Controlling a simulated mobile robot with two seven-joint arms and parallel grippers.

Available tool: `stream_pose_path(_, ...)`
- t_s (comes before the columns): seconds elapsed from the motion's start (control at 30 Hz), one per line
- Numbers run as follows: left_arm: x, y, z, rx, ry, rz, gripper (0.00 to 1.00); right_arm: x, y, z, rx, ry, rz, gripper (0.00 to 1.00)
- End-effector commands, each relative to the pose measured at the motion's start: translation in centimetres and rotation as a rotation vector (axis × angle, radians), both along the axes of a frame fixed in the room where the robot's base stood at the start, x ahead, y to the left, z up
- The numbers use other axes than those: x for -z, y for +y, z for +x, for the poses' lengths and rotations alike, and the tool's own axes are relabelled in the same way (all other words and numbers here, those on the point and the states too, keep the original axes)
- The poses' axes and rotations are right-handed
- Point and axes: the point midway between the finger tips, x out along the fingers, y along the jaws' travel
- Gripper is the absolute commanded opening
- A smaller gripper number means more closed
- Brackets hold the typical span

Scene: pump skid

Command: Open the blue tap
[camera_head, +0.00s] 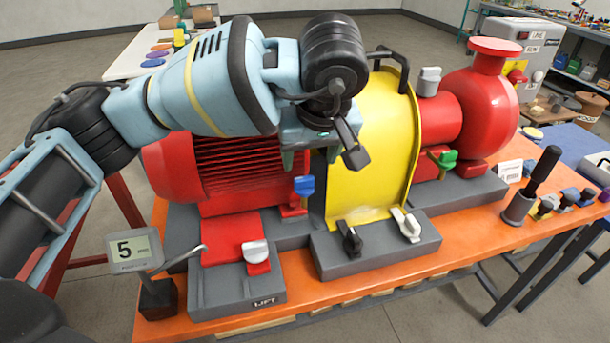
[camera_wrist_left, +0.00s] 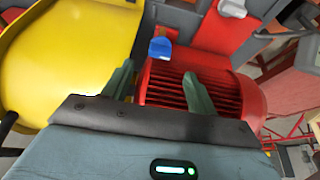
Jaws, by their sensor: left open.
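The blue tap (camera_head: 304,186) is a small blue handle on a red block low on the front of the pump skid, between the red finned motor and the yellow guard. It also shows upright in the left wrist view (camera_wrist_left: 160,47), beyond and between my fingertips. My left gripper (camera_head: 311,157) is open and empty, above the tap in the head view and apart from it. Its two green fingers also show in the left wrist view (camera_wrist_left: 158,76). My right gripper is not in view.
The red finned motor (camera_head: 240,170) and yellow guard (camera_head: 372,140) stand close around the tap. Black (camera_head: 350,238), white (camera_head: 406,225) and green (camera_head: 443,158) handles are nearby. A display reading 5 (camera_head: 133,250) stands at left. The orange bench front (camera_head: 330,288) is mostly clear.

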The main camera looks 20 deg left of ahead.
Motion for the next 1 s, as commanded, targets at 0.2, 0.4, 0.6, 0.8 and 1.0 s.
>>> stream_pose_path(0.2,2.8,0.7,0.9,-0.002,0.003,0.000,0.58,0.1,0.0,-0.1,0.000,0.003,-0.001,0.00)
stream_pose_path(0.4,5.4,1.3,1.8,-0.002,0.003,-0.002,0.58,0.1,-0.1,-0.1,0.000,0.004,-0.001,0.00)
stream_pose_path(0.6,6.7,1.6,2.2,-0.001,0.001,-0.001,0.58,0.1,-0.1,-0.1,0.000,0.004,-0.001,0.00)
stream_pose_path(0.8,6.9,1.6,2.3,-0.001,0.001,-0.002,0.58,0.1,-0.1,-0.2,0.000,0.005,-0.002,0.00)
stream_pose_path(1.0,6.8,1.6,2.3,-0.001,0.001,-0.002,0.45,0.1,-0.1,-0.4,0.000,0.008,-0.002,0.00)
